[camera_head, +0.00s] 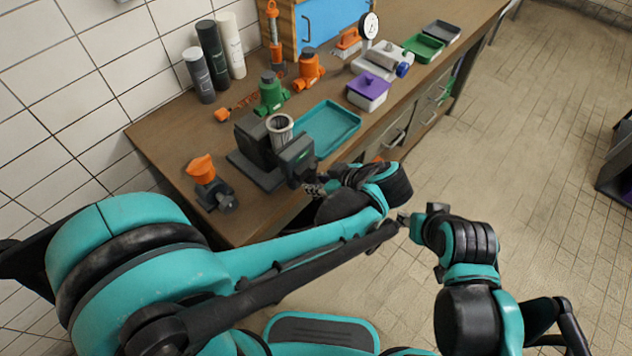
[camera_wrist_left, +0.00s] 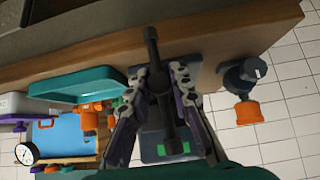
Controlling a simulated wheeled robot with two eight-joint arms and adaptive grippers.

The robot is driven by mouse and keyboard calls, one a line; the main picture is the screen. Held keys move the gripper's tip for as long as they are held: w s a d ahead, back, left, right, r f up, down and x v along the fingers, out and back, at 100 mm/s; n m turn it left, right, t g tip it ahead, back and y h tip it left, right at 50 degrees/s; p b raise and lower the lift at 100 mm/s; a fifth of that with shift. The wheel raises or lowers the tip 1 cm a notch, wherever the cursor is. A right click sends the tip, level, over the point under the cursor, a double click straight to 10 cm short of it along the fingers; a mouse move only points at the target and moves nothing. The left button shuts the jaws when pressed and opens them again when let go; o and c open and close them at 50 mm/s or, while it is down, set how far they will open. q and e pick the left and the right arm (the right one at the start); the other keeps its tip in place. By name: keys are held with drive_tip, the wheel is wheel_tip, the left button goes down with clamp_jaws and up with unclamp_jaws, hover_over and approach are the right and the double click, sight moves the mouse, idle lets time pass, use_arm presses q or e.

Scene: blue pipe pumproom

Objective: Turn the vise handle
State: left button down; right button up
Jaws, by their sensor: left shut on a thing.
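The dark grey vise (camera_head: 257,143) stands near the front edge of the wooden bench, with a metal cylinder (camera_head: 280,128) upright between its jaws. My left gripper (camera_head: 318,188) is at the vise's front side, and its hand hides most of the handle in the head view. In the left wrist view the vise handle (camera_wrist_left: 151,36) is a dark bar with a knobbed end, running between the two fingers of my left gripper (camera_wrist_left: 160,92). The fingers are shut on it. The vise body is partly hidden behind them. My right gripper (camera_head: 405,218) is over the floor, away from the bench; its fingers are too small to read.
A teal tray (camera_head: 328,128) lies right behind the vise. An orange-and-black fitting (camera_head: 208,185) stands to its left. Green (camera_head: 271,95) and orange (camera_head: 308,70) valves, a purple-lidded box (camera_head: 368,90) and a gauge (camera_head: 369,26) stand farther back.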

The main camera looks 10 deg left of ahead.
use_arm(q)
drive_tip(key=shift+n+t+h, duration=0.6)
drive_tip(key=shift+n+t, duration=0.1)
drive_tip(key=shift+t, duration=0.3)
drive_tip(key=shift+n+t+h, duration=0.7)
drive_tip(key=shift+n+t, duration=0.1)
drive_tip(key=shift+t, duration=0.5)
drive_tip(key=shift+r, duration=0.1)
